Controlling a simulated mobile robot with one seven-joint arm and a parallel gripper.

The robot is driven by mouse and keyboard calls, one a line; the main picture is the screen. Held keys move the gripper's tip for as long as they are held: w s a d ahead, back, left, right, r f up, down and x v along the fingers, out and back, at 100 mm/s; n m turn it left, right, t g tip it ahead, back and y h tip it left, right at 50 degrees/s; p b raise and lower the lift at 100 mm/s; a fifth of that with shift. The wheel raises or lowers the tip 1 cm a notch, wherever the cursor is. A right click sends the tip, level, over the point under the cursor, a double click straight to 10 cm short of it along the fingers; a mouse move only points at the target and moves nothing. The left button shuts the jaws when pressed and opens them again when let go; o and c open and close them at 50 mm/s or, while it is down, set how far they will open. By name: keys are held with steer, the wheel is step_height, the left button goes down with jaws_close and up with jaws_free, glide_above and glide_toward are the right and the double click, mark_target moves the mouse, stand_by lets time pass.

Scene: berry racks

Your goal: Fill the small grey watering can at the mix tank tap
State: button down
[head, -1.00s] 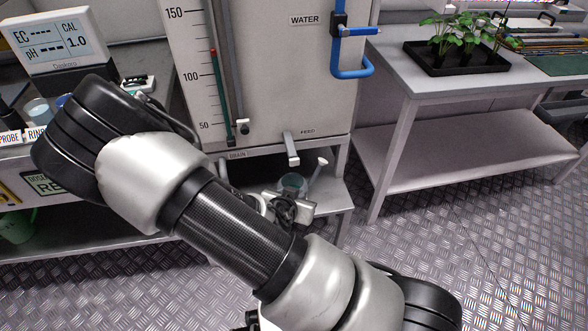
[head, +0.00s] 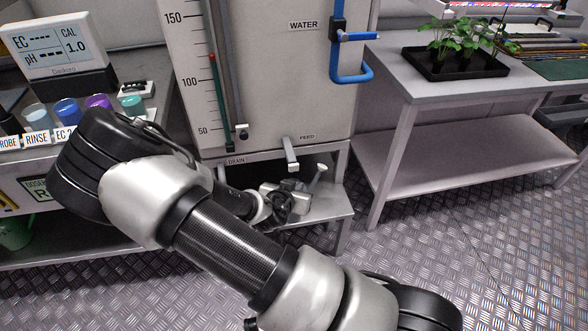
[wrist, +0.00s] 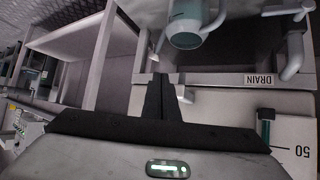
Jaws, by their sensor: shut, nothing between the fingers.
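The grey watering can (wrist: 186,28) is on the low shelf under the tank, with its teal-tinted body and spout showing in the wrist view. In the head view only its spout (head: 320,171) shows clearly; my gripper hides most of the rest. The mix tank (head: 265,90) has a lever tap labelled FEED (head: 291,154); what looks like this tap (wrist: 184,93) is partly behind my fingers in the wrist view. My gripper (wrist: 164,80) is shut and empty, close to the tap and apart from the can. Its fingertips are hard to make out in the head view.
A drain pipe (wrist: 293,57) is near the tank's lower edge. A blue water pipe (head: 349,73) sticks out from the tank's right side. A bench with a plant tray (head: 452,70) stands right. Cups and a meter (head: 55,50) are left. The floor at right is clear.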

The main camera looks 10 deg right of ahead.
mark_target(293, 167)
steer(key=shift+w, duration=1.95)
steer(key=shift+w+b, duration=0.1)
steer(key=shift+b, duration=0.2)
steer(key=shift+w, duration=0.3)
steer(key=shift+w, duration=0.6)
stand_by(2.1)
steer(key=shift+s, duration=0.1)
stand_by(2.3)
steer(key=shift+s, duration=0.9)
